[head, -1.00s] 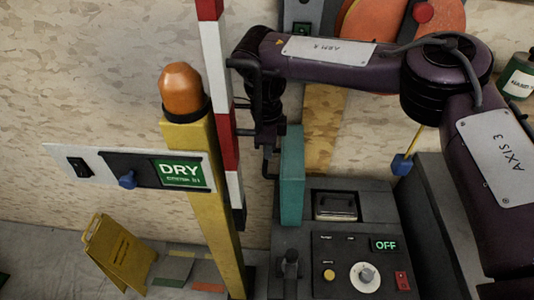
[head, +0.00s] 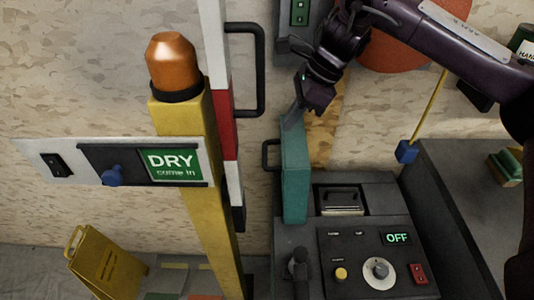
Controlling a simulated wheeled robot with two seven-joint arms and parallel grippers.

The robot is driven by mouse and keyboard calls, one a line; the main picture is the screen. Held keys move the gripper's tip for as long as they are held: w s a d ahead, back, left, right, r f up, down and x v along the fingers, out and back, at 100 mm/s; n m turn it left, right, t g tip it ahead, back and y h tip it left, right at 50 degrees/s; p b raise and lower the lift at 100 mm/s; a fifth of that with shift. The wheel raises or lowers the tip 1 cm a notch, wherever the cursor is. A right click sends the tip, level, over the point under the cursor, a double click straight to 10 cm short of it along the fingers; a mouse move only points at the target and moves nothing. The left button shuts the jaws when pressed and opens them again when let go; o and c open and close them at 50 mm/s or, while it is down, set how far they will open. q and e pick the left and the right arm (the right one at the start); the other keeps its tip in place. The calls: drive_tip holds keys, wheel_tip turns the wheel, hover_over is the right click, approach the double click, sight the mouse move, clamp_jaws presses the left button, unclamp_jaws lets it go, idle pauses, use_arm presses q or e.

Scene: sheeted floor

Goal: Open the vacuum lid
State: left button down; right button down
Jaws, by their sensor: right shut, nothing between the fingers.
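The vacuum (head: 310,238) is a dark grey machine at the lower middle, with a panel whose display reads OFF. Its teal lid (head: 294,180) stands upright along the left side of an open-looking recess (head: 341,199). A black handle (head: 266,155) sticks out from the lid's left face. My right gripper (head: 292,118) is shut and empty, pointing down at the lid's top edge. I cannot tell whether it touches the lid. My left gripper is out of view.
A yellow post (head: 212,195) with an orange lamp (head: 172,62) and a DRY sign (head: 171,165) stands at the left. A red-and-white barrier (head: 222,115) with a black handle is behind it. A yellow floor sign (head: 106,262) is lower left. A dark grey block (head: 445,200) is at the right.

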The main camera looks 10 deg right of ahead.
drive_tip(key=shift+s+d+r, duration=0.15)
drive_tip(key=shift+s+d, duration=0.05)
drive_tip(key=shift+d, duration=0.35)
drive_tip(key=x, duration=0.9)
drive_tip(key=shift+w+a+f+t, duration=0.25)
drive_tip(key=shift+a+f+t, duration=0.05)
drive_tip(key=a, duration=0.1)
drive_tip(key=a+f+b, duration=0.1)
drive_tip(key=w+a+f+b, duration=0.1)
drive_tip(key=a, duration=0.1)
drive_tip(key=shift+s, duration=0.1)
drive_tip(key=shift+r, duration=0.1)
